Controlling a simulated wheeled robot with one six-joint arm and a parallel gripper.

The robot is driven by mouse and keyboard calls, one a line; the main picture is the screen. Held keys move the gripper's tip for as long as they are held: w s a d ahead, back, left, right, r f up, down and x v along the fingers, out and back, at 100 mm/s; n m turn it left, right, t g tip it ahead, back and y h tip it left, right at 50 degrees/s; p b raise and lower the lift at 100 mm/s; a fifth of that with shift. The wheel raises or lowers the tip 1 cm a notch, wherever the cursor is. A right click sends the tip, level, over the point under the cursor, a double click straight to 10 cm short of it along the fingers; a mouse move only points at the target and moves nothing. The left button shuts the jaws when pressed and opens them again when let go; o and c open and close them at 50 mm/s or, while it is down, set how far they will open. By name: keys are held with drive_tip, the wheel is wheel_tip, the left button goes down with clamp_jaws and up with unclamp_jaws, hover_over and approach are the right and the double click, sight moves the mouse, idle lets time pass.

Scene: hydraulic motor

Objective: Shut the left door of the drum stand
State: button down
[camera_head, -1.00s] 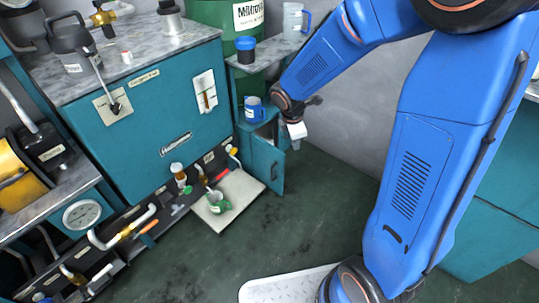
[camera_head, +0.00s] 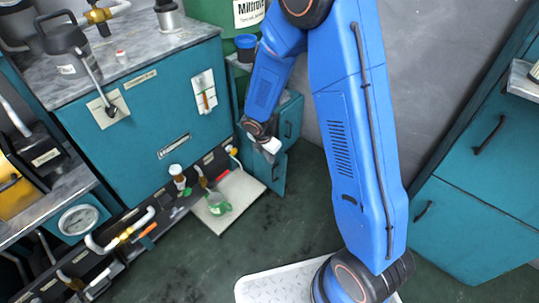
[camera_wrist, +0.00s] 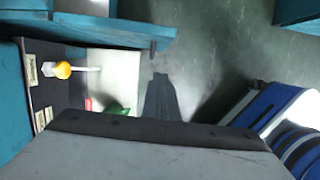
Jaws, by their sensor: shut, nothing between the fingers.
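The drum stand (camera_head: 289,122) is a teal cabinet under the green drum, right of the large teal bench. Its left door (camera_head: 268,170) stands swung outward, with a dark handle on its face. In the wrist view a teal panel edge (camera_wrist: 100,32), which looks like this door, crosses the top left. My gripper (camera_head: 271,146) is shut and empty, just above the door's upper edge in the head view. Its dark fingers (camera_wrist: 165,100) point toward the floor in the wrist view. I cannot tell whether they touch the door. My arm hides part of the stand.
An orange-yellow knob (camera_wrist: 62,70) shows there too. Teal drawers (camera_head: 475,190) stand at the right. The dark green floor between is mostly clear.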

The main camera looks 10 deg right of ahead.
drive_tip(key=w+d+f, duration=0.3)
drive_tip(key=d+f, duration=0.1)
drive_tip(key=f, duration=0.1)
drive_tip(key=shift+d+f, duration=0.3)
drive_tip(key=shift+f, duration=0.1)
drive_tip(key=shift+d, duration=0.15)
